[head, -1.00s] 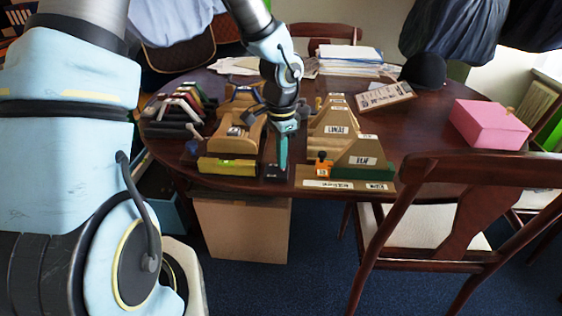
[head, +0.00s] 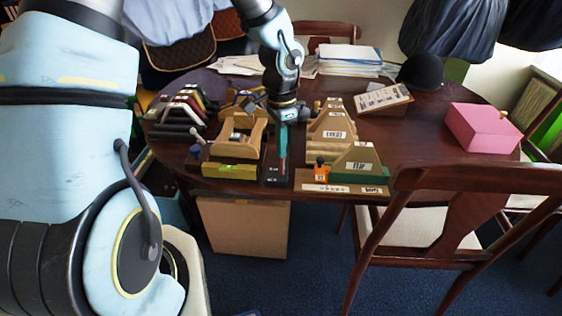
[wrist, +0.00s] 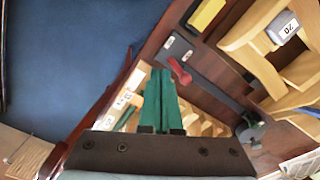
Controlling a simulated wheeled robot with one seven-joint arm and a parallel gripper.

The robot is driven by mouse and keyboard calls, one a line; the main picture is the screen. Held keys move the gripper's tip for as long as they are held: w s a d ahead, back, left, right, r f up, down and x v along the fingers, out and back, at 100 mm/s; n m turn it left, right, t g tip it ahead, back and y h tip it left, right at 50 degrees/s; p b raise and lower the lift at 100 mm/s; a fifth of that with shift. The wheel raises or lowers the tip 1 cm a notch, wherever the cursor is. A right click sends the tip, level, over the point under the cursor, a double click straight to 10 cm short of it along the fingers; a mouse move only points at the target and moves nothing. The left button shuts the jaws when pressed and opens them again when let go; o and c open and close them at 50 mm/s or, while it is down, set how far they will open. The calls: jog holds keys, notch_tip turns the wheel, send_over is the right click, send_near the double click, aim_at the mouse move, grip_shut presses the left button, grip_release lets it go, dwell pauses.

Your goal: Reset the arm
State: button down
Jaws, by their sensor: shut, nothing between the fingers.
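My gripper (head: 283,153) hangs pointing down over the front middle of the round table (head: 420,130). Its two green fingers lie together with nothing between them, as the wrist view also shows (wrist: 161,75). A small red piece (head: 283,166) shows just below the fingertips, above a dark block (head: 272,180).
To the left stand a wooden holder (head: 238,137) and a yellow level (head: 229,171). To the right are labelled wooden gauges (head: 333,135) and a green-based one (head: 357,165). A pink box (head: 482,128) and a chair (head: 440,210) are further right. Papers (head: 348,56) lie behind.

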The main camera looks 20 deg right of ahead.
jog(key=shift+r+p, duration=0.3)
jog(key=shift+r, duration=0.3)
jog(key=a+r+n, duration=0.3)
jog(key=a+n, duration=0.2)
jog(key=a, duration=0.4)
jog(key=s+a+r+n+t, duration=0.1)
jog(key=a+r+n, duration=0.2)
jog(key=a+n, duration=0.2)
jog(key=a+r+n, duration=0.3)
jog(key=a+n, duration=0.3)
jog(key=a, duration=0.6)
jog(key=shift+s+a+r+t, duration=0.25)
jog(key=shift+a+r+t, duration=0.05)
jog(key=shift+r, duration=0.05)
